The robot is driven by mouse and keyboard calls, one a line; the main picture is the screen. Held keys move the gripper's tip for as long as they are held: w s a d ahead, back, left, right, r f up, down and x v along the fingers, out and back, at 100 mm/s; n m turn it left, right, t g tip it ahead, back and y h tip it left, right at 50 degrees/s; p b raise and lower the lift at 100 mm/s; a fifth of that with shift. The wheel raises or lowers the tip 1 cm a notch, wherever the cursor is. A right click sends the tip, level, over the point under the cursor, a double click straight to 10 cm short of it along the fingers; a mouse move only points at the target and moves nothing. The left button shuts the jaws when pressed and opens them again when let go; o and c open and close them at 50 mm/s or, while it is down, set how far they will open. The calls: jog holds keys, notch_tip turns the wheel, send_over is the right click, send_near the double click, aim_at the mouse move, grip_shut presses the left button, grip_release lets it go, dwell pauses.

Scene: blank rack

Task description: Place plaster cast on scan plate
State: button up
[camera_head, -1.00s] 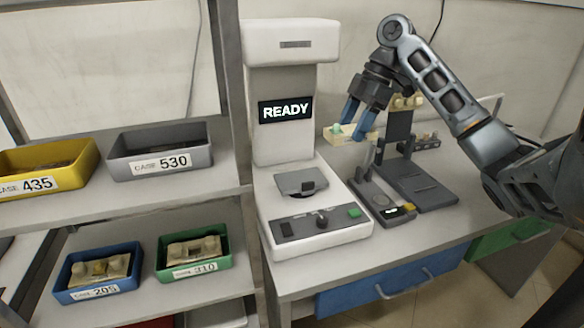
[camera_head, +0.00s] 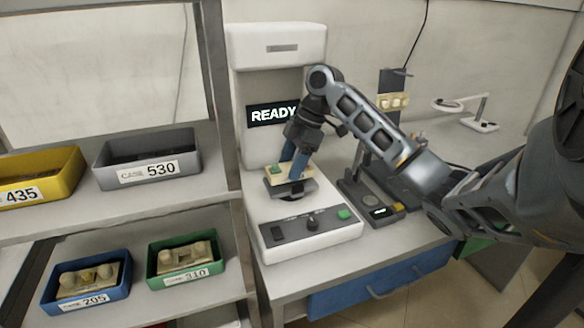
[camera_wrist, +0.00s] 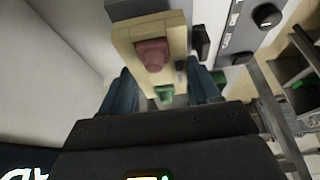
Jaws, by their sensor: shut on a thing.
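The plaster cast (camera_head: 276,174) is a cream block held in my gripper (camera_head: 291,172), whose blue fingers are shut on it. In the wrist view the cast (camera_wrist: 124,43) shows a dull red piece and a green piece on its face, between the fingers of my gripper (camera_wrist: 165,90). The scan plate (camera_head: 303,188) is the dark grey plate on the white scanner (camera_head: 262,210). The cast is over the plate, covering much of it. I cannot tell whether they touch. The scanner screen (camera_head: 272,114) reads READY, partly covered by my arm.
A shelf rack at left holds a yellow tray (camera_head: 72,179), an empty-looking grey tray (camera_head: 112,178), a blue tray (camera_head: 122,290) and a green tray (camera_head: 153,266). A dark stand (camera_head: 391,80) and a small device (camera_head: 378,211) stand right of the scanner.

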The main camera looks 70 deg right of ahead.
jog(key=shift+f, duration=0.85)
jog(key=o, duration=1)
jog(key=shift+f, duration=0.1)
jog(key=v, duration=1.2)
